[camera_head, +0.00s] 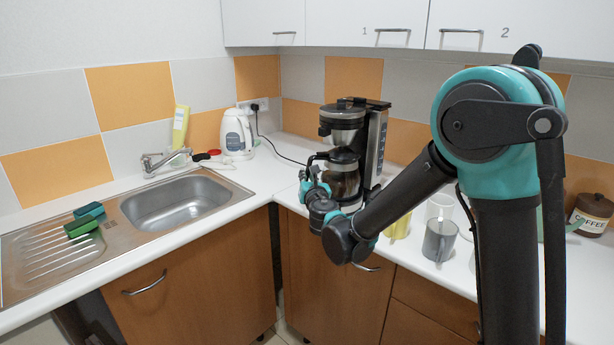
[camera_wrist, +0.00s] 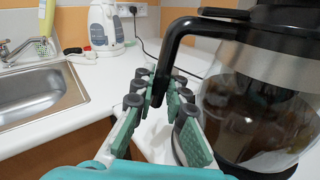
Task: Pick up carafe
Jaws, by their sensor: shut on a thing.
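The carafe (camera_head: 342,183) is a glass jug with dark liquid, a black lid and a black handle. It sits in the coffee maker (camera_head: 376,150) on the counter, upright. In the wrist view the carafe (camera_wrist: 252,118) fills the right side, with its handle (camera_wrist: 172,52) reaching left and bending down. My gripper (camera_head: 308,182) is at the carafe's left side. In the wrist view my gripper (camera_wrist: 164,90) has its green-padded fingers on either side of the handle's lower end, shut on it.
A grey mug (camera_head: 439,241), a yellow cup (camera_head: 398,228) and a clear glass (camera_head: 440,206) stand to the right, near my arm. A coffee jar (camera_head: 592,213) is at far right. The sink (camera_head: 172,203) and kettle (camera_head: 236,135) are left. Counter left of the carafe is clear.

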